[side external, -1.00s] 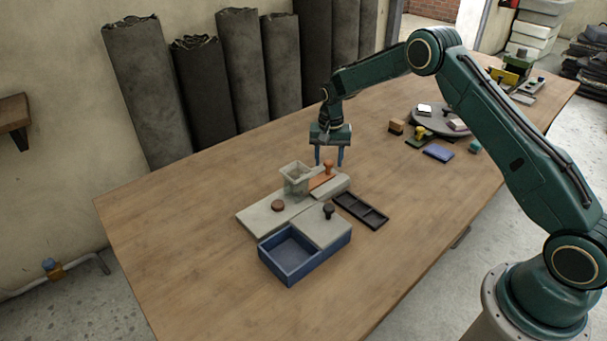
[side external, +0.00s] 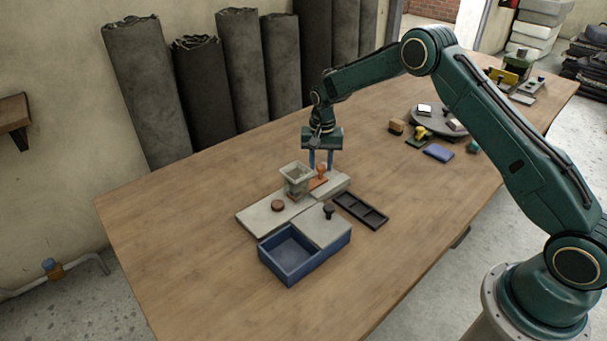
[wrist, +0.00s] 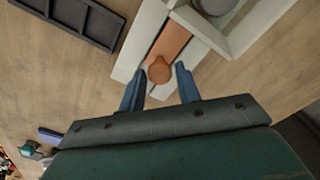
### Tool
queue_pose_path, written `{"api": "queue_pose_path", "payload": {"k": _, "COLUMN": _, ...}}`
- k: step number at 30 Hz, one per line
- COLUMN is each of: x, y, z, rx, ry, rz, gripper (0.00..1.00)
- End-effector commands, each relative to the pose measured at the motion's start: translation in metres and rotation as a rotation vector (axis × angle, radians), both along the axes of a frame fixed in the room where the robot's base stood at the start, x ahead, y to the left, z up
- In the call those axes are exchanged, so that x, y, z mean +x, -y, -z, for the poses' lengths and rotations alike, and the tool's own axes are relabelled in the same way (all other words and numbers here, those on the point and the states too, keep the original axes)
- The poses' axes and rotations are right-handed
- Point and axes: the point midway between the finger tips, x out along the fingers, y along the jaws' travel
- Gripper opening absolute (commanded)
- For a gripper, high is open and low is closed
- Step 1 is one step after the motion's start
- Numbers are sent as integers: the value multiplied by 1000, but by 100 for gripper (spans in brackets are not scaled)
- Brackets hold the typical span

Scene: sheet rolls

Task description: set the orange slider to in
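The orange slider (side external: 318,184) lies in a channel of the pale grey block, beside the square hopper (side external: 296,178). Its round upright knob (side external: 321,173) is at its outer end. In the wrist view the slider's flat plate (wrist: 172,40) runs up to the hopper's wall, and the knob (wrist: 159,70) stands near the channel's open end. My gripper (side external: 321,168) is above the block with its blue fingers down. In the wrist view my gripper (wrist: 160,76) is open, one finger on each side of the knob, with a gap visible at both sides.
A brown round knob (side external: 278,205) and a black knob (side external: 328,211) stand on the grey blocks. A blue open tray (side external: 290,274) is in front, and a black divided tray (side external: 361,210) lies to the right. The table's left side is clear.

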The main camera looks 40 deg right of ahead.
Motion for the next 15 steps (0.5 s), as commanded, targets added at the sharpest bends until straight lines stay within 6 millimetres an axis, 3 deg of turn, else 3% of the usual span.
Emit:
{"api": "queue_pose_path", "payload": {"k": 2, "x": 0, "y": 0, "z": 0, "rx": 0, "ry": 0, "rz": 0, "gripper": 48}}
{"api": "queue_pose_path", "payload": {"k": 15, "x": 0, "y": 0, "z": -4, "rx": 0, "ry": 0, "rz": 1, "gripper": 48}}
